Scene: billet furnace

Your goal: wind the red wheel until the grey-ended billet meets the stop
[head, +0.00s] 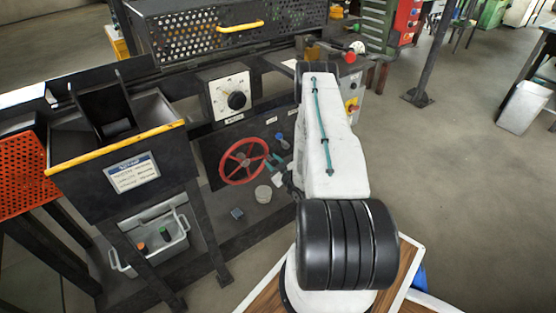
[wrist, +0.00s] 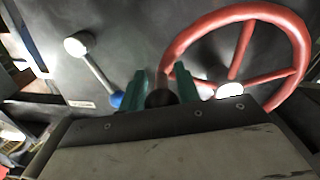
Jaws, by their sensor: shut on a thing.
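The red wheel (head: 232,148) is upright on the dark panel under the furnace bench. In the wrist view the red wheel (wrist: 244,50) fills the upper right, with a pale cap at its hub. My gripper (head: 273,163) is at the wheel's right side in the head view. In the wrist view the green fingers of my gripper (wrist: 160,90) are shut on a dark knob (wrist: 160,98) at the wheel's rim, partly hidden by the fingers and gripper body. I cannot make out the grey-ended billet or the stop in either view.
A dial box (head: 228,93) is above the wheel. A black hopper (head: 120,178) stands left, above a grey tub (head: 152,262). A pale cylinder (head: 263,194) is below the wheel. Open floor lies right.

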